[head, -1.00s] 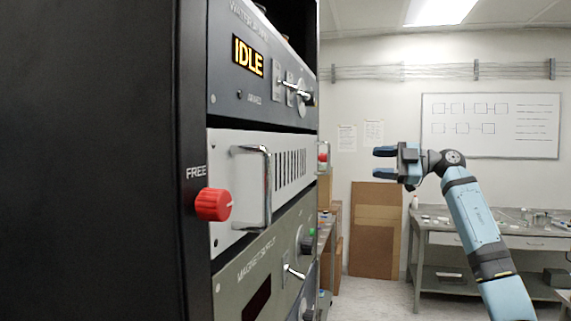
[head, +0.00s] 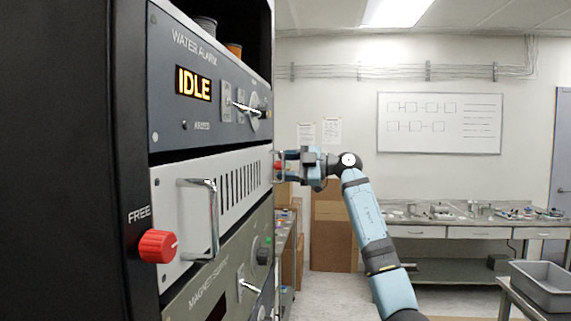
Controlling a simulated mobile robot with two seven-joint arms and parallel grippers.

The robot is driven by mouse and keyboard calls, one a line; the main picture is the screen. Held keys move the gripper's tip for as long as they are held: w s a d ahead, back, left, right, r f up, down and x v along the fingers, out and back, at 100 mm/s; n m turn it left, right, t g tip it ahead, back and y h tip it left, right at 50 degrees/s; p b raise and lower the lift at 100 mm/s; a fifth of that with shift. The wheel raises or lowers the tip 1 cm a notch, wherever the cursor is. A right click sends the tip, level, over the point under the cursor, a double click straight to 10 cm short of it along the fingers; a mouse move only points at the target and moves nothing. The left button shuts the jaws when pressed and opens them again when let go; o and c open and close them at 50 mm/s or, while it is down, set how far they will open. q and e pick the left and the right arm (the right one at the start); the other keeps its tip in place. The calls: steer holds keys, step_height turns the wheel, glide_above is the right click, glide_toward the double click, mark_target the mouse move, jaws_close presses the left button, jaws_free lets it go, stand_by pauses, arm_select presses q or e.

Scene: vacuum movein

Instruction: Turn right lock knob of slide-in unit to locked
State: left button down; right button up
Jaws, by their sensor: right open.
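The white slide-in unit (head: 171,187) sits in the black rack between a dark panel and a grey-green panel. Its left red knob (head: 158,246) is under the label FREE. Its right red knob (head: 278,166) shows only as a small red patch at the unit's right edge, partly hidden by my gripper. My right gripper (head: 284,165) is open at that knob, fingers pointing left. I cannot tell whether the fingers touch it. My left gripper is not in view.
A chrome handle (head: 214,220) sticks out of the unit's front. The dark panel above, with an IDLE display (head: 193,84), has a silver lever. A workbench (head: 430,231) stands along the back wall. A grey bin (head: 548,285) is at the lower right. Open floor lies between.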

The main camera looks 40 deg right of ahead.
steer(key=c, duration=0.9)
steer(key=shift+c, duration=0.2)
steer(key=shift+n+b, duration=0.95)
steer(key=shift+n, duration=7.95)
